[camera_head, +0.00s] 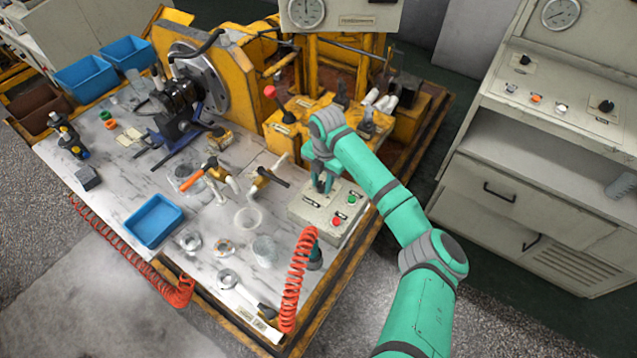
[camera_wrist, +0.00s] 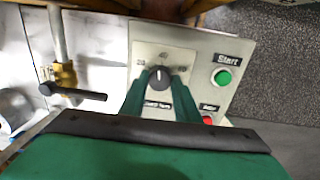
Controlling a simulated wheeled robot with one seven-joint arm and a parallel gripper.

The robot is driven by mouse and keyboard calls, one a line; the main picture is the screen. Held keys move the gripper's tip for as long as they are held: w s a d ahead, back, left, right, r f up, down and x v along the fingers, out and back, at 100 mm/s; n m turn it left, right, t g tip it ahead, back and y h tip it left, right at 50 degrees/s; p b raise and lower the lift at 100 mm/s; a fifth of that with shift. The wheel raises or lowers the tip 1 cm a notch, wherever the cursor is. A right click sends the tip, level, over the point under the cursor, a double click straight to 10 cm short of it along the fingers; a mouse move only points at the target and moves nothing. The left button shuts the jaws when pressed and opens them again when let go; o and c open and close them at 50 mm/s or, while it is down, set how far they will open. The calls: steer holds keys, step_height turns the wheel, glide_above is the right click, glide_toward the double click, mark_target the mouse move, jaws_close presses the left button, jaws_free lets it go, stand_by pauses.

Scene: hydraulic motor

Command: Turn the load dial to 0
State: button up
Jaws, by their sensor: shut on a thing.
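The load dial (camera_wrist: 159,78) is a dark round knob with a white pointer line on the pale control box (camera_wrist: 200,45). In the wrist view its pointer aims up, towards the mark 40. Marks to its left and right are partly blurred or covered. My gripper (camera_head: 324,186) reaches down onto the control box (camera_head: 312,214), and its green fingers are shut on the dial from both sides. The dial is hidden behind my gripper in the head view. The label below the dial is partly covered by a finger.
The green Start button (camera_wrist: 223,77) and a red button (camera_wrist: 207,119) sit right of the dial, close to my right finger. A brass valve with a dark handle (camera_wrist: 75,92) stands left of the box. A red coiled hose (camera_head: 298,280) stands in front of it.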

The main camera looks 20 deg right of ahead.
steer(key=shift+w+d+r+n, duration=0.1)
steer(key=shift+d+n, duration=0.15)
steer(key=shift+n, duration=0.65)
steer(key=n, duration=0.2)
steer(key=shift+d+n, duration=0.1)
steer(key=shift+n, duration=0.3)
steer(key=n, duration=1.2)
steer(key=shift+w+n+g, duration=0.15)
steer(key=shift+n+g, duration=0.15)
steer(key=shift+a+n, duration=0.15)
steer(key=shift+n, duration=1)
steer(key=shift+a+n, duration=0.15)
steer(key=shift+n, duration=1)
steer(key=o, duration=1)
steer(key=shift+o, duration=0.2)
